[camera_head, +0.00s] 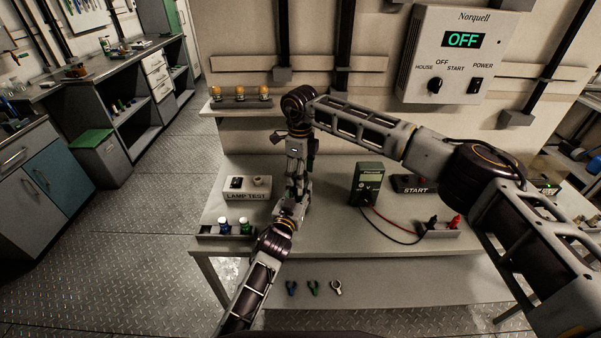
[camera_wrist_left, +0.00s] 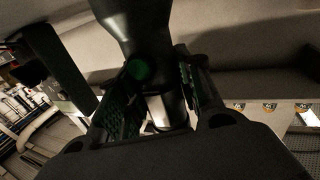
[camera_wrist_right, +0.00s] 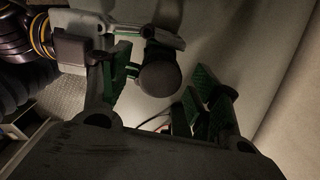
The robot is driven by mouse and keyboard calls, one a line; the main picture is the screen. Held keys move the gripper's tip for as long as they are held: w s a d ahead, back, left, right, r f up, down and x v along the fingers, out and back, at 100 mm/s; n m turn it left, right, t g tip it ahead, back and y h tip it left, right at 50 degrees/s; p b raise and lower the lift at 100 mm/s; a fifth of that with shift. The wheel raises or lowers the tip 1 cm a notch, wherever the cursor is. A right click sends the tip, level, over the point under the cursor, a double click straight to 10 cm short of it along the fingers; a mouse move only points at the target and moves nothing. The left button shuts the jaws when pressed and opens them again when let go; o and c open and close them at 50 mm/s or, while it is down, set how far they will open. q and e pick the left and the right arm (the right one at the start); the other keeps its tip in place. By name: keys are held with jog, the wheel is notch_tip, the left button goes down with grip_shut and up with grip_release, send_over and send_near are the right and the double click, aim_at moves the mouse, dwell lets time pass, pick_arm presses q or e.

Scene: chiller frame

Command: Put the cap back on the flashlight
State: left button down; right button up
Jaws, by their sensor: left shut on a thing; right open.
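My left gripper (camera_wrist_left: 158,78) is shut on the black flashlight (camera_wrist_left: 135,25). A green button shows on the flashlight's side in the left wrist view. In the right wrist view a round, dark end (camera_wrist_right: 160,78) of the held piece faces my right camera. I cannot tell whether this end is the cap or the bare body. My right gripper (camera_wrist_right: 158,68) is open, with its green-padded fingers on either side of the line to that end; contact is not clear. In the head view both hands meet above the bench, and the arms hide most of the flashlight.
The bench holds a lamp test box (camera_head: 246,188), a tray (camera_head: 213,235) with blue and green pieces, a meter (camera_head: 367,180), a START box (camera_head: 414,184) and a probe tray (camera_head: 442,233). Several orange lamps (camera_head: 240,92) stand behind. Three small forked pieces (camera_head: 313,288) lie in front.

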pick_arm(q)
jog(key=shift+f, duration=0.1)
pick_arm(e)
jog(key=shift+r, duration=0.15)
notch_tip(320, 180, up, 12)
dwell(0.7)
pick_arm(q)
jog(key=c, duration=0.9)
grip_release()
jog(key=shift+s, duration=0.15)
jog(key=shift+v, duration=5.85)
jog(key=shift+s+a, duration=0.1)
pick_arm(e)
jog(key=shift+f, duration=0.25)
